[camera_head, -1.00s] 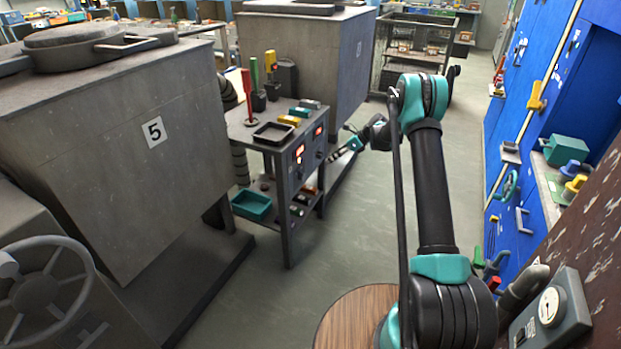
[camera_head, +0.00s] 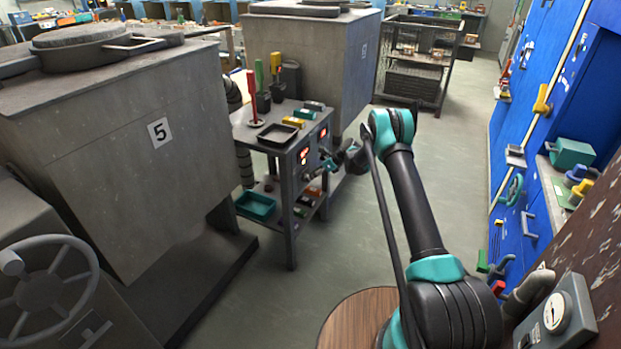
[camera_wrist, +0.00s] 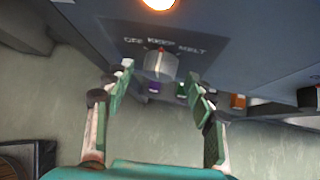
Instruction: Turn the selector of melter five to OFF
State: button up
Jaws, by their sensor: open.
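The selector (camera_wrist: 160,64) is a grey knob on a dark panel (camera_wrist: 110,30) in the wrist view. Its label reads OFF, KEEP, MELT from left to right, and its red mark points up towards KEEP. My gripper (camera_wrist: 160,80) is open, with one finger on each side of the knob and not visibly closed on it. In the head view my gripper (camera_head: 325,165) is at the front of the control stand (camera_head: 290,200). Melter five (camera_head: 110,150), a grey box with a 5 plate, stands to the left. The head view does not show the knob clearly.
An orange lamp (camera_wrist: 158,4) glows above the knob. The stand carries a black tray (camera_head: 278,134) and upright coloured handles, with a teal bin (camera_head: 256,206) below. Another melter (camera_head: 310,60) stands behind. Floor (camera_head: 440,190) is clear to the right.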

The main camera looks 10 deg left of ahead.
jog(key=shift+a+f, duration=0.25)
jog(key=shift+a, duration=0.05)
jog(key=shift+c, duration=0.4)
jog(key=c, duration=1.1)
jog(key=shift+o, duration=0.2)
jog(key=n+t+h, duration=0.1)
jog(key=t, duration=0.2)
jog(key=s+n+t+h, duration=0.1)
jog(key=n+t, duration=0.1)
jog(key=t, duration=0.1)
jog(key=shift+a+n+t, duration=0.15)
jog(key=shift+n+t, duration=0.15)
